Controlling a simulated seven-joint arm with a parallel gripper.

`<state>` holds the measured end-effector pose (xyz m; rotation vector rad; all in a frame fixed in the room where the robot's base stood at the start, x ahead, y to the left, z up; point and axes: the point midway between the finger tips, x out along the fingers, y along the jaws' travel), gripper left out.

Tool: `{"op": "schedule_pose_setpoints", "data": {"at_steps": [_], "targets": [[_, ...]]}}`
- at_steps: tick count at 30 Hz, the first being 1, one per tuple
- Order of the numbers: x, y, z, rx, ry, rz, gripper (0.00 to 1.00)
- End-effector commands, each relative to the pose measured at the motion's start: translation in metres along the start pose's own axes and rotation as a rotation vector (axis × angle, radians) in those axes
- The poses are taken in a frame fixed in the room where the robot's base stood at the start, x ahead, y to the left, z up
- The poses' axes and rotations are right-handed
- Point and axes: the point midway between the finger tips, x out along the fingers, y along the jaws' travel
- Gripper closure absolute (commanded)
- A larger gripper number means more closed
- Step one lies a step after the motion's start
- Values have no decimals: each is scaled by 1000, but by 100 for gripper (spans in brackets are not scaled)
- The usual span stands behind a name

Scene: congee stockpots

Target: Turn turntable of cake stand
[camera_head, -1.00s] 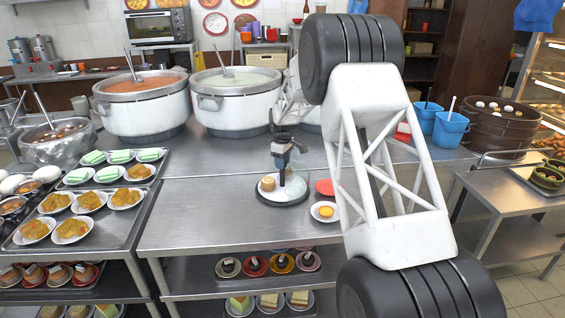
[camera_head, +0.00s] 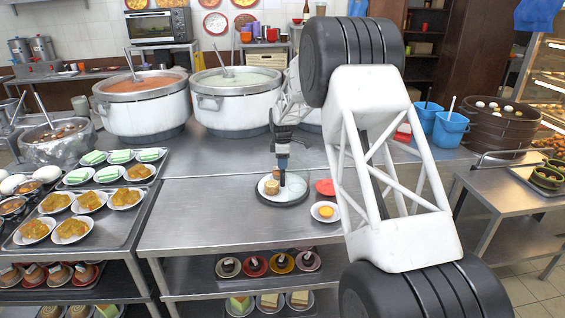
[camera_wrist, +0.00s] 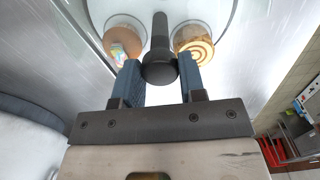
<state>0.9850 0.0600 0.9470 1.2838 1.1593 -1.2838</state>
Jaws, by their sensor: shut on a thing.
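The cake stand (camera_head: 297,191) is a pale round turntable on a dark base, standing on the steel counter. A dark upright post with a round knob (camera_wrist: 160,60) rises from its middle. My gripper (camera_wrist: 161,75) is shut on this knob, one blue finger on each side. A spiral-topped roll cake (camera_wrist: 194,44) and a brown cake with a coloured patch (camera_wrist: 124,42) sit on the turntable, either side of the post. In the head view a cake (camera_head: 272,187) shows at the front left of the post.
A red plate (camera_head: 325,187) and a white saucer with an orange-yellow item (camera_head: 325,211) lie close to the right of the stand. Two large stockpots (camera_head: 236,105) stand behind. Trays of plated food (camera_head: 75,225) fill the left. The counter left of the stand is bare.

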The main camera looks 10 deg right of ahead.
Motion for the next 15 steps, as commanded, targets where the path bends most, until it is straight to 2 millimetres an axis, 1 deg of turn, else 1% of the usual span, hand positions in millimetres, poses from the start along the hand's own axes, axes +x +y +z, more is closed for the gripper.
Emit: {"op": "schedule_pose_setpoints", "data": {"at_steps": [15], "targets": [[1, 0, 0, -256, 0, -1, 100]]}}
